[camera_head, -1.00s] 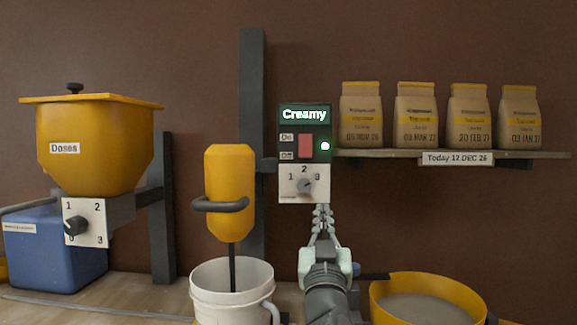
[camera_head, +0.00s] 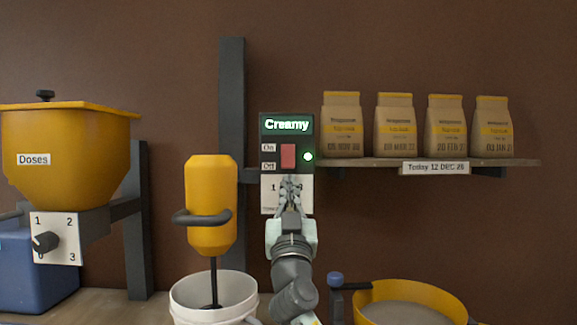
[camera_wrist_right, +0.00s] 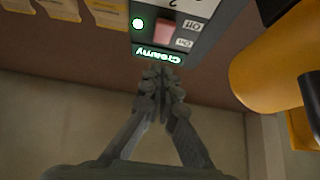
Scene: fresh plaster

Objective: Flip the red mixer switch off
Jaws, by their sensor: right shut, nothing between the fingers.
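The red mixer switch (camera_head: 288,156) sits on a dark control panel (camera_head: 266,127), between the labels On above and Off below. The panel's display reads Creamy, and a green light (camera_head: 308,156) glows beside the switch. My right gripper (camera_head: 290,182) is shut and empty, just below the switch in front of the white dial plate (camera_head: 269,205), covering most of the dial. In the right wrist view the switch (camera_wrist_right: 167,32) shows upside down, near the shut fingertips (camera_wrist_right: 161,70). I cannot tell whether they touch the panel. My left gripper is not in view.
The yellow mixer (camera_head: 210,205) hangs left of the panel over a white bucket (camera_head: 180,303). A shelf (camera_head: 350,162) with several paper bags is at right. A yellow tub (camera_head: 440,296) stands lower right, a yellow hopper (camera_head: 75,155) at left.

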